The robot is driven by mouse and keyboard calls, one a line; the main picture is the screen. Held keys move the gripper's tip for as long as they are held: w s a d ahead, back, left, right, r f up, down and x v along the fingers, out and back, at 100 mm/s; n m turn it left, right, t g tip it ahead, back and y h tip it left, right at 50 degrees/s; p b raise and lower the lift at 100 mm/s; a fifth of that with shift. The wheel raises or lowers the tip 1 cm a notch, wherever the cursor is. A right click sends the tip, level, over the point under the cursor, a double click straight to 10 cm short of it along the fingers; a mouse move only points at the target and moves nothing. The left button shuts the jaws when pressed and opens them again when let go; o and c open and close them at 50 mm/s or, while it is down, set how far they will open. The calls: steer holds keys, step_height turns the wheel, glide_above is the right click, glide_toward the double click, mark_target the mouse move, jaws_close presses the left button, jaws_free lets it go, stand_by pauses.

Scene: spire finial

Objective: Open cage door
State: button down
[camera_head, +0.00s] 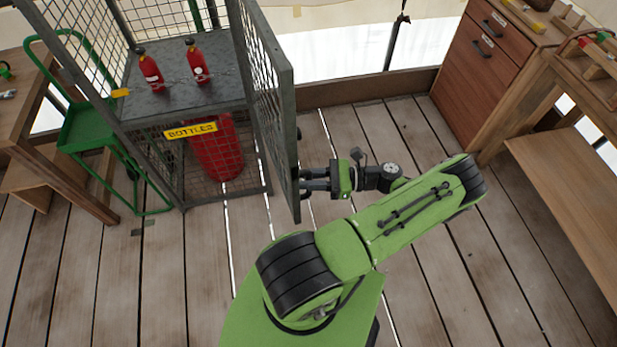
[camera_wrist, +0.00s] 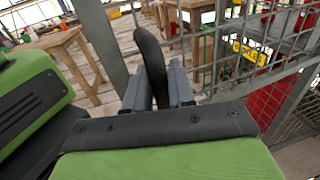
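The cage (camera_head: 185,112) is a grey metal frame with mesh walls and a yellow BOTTLES label. Its mesh door (camera_head: 285,115) stands swung out from the cage front, leaving the upper opening clear. My gripper (camera_head: 308,184) is at the door's free edge, on its right side and low down. In the wrist view, my gripper's fingers (camera_wrist: 160,92) point toward the door's grey frame post (camera_wrist: 100,40). A dark upright curved piece (camera_wrist: 152,65) shows between or beside the fingers; I cannot tell whether it is gripped.
Two red bottles (camera_head: 198,62) stand on the cage shelf, with a larger red cylinder (camera_head: 215,150) below. A green hand cart (camera_head: 90,125) and wooden table (camera_head: 40,150) are at left. A drawer cabinet (camera_head: 485,65) and bench (camera_head: 570,170) are at right. Plank floor lies open between.

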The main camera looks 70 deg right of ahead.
steer(key=c, duration=1.1)
jaws_free()
steer(key=shift+s, duration=0.1)
steer(key=b+v, duration=0.2)
steer(key=v, duration=1.3)
steer(key=shift+s, duration=0.4)
steer(key=shift+d, duration=0.1)
